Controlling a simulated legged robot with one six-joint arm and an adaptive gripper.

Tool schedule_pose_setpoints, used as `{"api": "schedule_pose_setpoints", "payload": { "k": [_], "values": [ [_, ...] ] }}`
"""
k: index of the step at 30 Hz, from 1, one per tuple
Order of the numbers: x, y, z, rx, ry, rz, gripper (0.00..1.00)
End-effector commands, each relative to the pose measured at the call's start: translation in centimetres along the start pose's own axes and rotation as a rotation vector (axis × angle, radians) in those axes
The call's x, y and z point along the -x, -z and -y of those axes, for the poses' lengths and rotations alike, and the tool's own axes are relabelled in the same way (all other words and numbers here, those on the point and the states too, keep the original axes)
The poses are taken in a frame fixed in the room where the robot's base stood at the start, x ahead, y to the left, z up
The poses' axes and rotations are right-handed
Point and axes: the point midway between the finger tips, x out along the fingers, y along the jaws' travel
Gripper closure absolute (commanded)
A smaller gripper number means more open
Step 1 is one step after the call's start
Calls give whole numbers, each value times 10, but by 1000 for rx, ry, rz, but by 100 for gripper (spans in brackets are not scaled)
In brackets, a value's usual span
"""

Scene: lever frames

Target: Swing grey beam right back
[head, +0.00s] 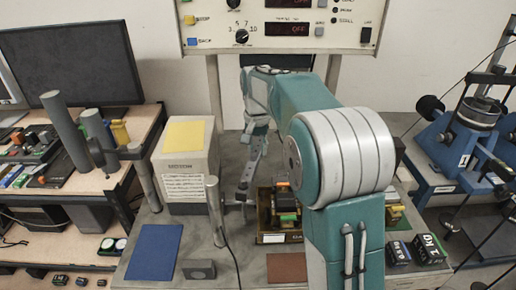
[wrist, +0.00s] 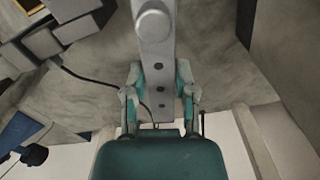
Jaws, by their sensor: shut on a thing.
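The grey beam (wrist: 155,52) runs down the middle of the wrist view, with a round knob at its far end and dark holes along it. My gripper (wrist: 160,92) has its teal and grey fingers on both sides of the beam, shut on it. In the head view the beam (head: 250,168) slants down below my gripper (head: 257,123), beside the beige box. My arm hides part of the area to its right.
A beige box (head: 185,165) with a yellow top stands left of the beam. A grey post (head: 214,205) stands in front, and a small bin (head: 282,237) with coloured parts lies to the right. A control panel (head: 280,25) is behind. A blue mat (head: 155,252) lies front left.

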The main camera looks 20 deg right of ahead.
Motion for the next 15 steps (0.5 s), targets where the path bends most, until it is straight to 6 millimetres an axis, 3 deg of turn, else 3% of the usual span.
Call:
{"api": "schedule_pose_setpoints", "payload": {
  "k": [3, 4, 6, 15],
  "values": [
    [-2, 0, 0, -2, -1, 2, 100],
    [-2, 0, 0, -2, -1, 2, 60],
    [-2, 0, 0, -2, -1, 2, 30],
    [0, 0, 0, -2, 0, 0, 30]
  ]
}}
